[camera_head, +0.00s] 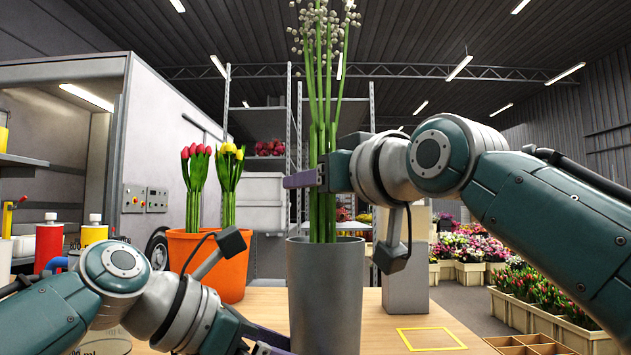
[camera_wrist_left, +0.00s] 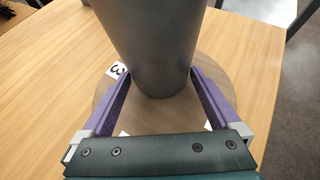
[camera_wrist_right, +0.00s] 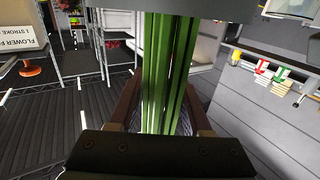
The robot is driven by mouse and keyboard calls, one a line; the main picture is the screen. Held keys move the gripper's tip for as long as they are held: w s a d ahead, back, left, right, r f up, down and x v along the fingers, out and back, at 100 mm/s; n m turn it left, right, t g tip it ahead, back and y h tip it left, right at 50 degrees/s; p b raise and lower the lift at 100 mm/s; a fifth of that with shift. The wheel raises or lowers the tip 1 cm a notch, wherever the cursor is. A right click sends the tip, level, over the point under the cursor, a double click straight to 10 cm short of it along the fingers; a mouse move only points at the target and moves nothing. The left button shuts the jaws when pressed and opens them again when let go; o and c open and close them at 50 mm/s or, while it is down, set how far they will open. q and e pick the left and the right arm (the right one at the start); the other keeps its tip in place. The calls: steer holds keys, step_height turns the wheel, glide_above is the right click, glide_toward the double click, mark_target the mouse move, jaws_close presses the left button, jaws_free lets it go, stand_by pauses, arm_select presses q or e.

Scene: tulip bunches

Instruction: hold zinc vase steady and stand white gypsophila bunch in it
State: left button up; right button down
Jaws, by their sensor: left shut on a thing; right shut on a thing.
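The stems' lower ends are hidden at the rim.
An orange pot (camera_head: 208,262) with red and yellow tulips stands behind left. A grey block (camera_head: 405,285) stands behind right. A yellow square outline (camera_head: 430,339) and a wooden divided tray (camera_head: 530,345) lie at the front right. Red and yellow bottles (camera_head: 48,243) stand at the left.

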arm_select(q)
steer(key=shift+r, duration=0.1)
arm_select(e)
steer(key=shift+f, duration=0.2)
steer(key=shift+f, duration=0.25)
steer(key=shift+c, duration=1.4)
jaws_free()
steer(key=shift+o, duration=0.4)
steer(key=shift+f, duration=0.1)
steer(key=shift+o, duration=1)
steer(key=shift+s, duration=0.1)
steer(key=v, duration=1.2)
